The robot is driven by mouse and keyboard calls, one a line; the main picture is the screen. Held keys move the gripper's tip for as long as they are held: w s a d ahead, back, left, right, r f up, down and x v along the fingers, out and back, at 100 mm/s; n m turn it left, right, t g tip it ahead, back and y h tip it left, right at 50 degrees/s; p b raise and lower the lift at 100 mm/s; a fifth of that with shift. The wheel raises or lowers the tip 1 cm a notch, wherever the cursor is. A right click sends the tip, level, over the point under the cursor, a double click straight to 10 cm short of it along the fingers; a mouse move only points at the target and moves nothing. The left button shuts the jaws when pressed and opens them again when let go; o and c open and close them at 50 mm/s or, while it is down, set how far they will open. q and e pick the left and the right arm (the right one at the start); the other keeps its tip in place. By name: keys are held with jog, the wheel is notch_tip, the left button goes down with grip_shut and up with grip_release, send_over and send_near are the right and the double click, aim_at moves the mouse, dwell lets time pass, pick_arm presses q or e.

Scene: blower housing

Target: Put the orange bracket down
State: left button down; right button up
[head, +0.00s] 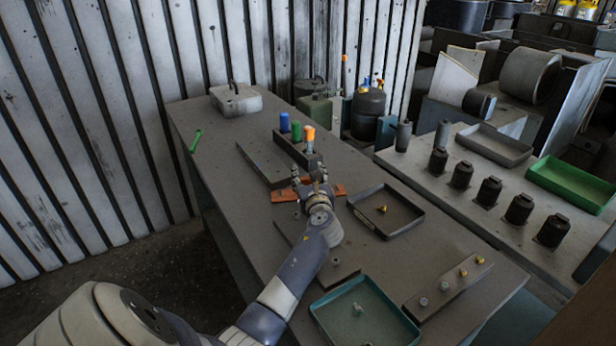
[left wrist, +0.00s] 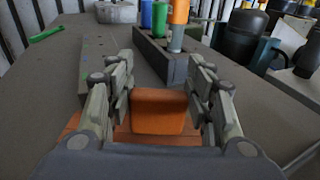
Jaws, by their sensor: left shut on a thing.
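The orange bracket (head: 285,195) lies low over the grey table under my left gripper (head: 313,178), with its flat ends showing on both sides of it. In the left wrist view my left gripper (left wrist: 160,88) is shut on the upright orange block of the bracket (left wrist: 158,111), with a finger at each side. The bracket looks about level. The fingers hide part of it, and I cannot tell whether its underside touches the table. My right gripper is not in view.
Just beyond the gripper stands a dark rack (head: 291,150) with blue, green and orange-topped tools. A flat grey plate (head: 262,165) lies left of it. A dark tray (head: 386,212) is at the right, a green-rimmed tray (head: 364,312) at the front. The table's left side is fairly clear.

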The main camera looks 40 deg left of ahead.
pick_arm(q)
jog(key=shift+f, duration=0.1)
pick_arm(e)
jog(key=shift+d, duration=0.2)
pick_arm(q)
jog(key=c, duration=0.7)
grip_release()
jog(key=shift+c, duration=0.2)
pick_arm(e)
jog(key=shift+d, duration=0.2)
pick_arm(q)
jog(key=shift+s+d, duration=0.15)
jog(key=shift+d, duration=0.05)
jog(key=p+v, duration=0.2)
jog(key=v, duration=0.3)
jog(key=p+v, duration=0.3)
jog(key=v, duration=0.2)
jog(key=shift+s+d+r, duration=0.2)
jog(key=shift+r, duration=0.05)
jog(key=shift+s+d+p, duration=0.3)
jog(key=shift+d+p, duration=0.05)
jog(key=shift+d, duration=0.05)
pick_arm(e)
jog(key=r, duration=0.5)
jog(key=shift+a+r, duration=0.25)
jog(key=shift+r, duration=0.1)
pick_arm(q)
jog(key=shift+f, duration=0.1)
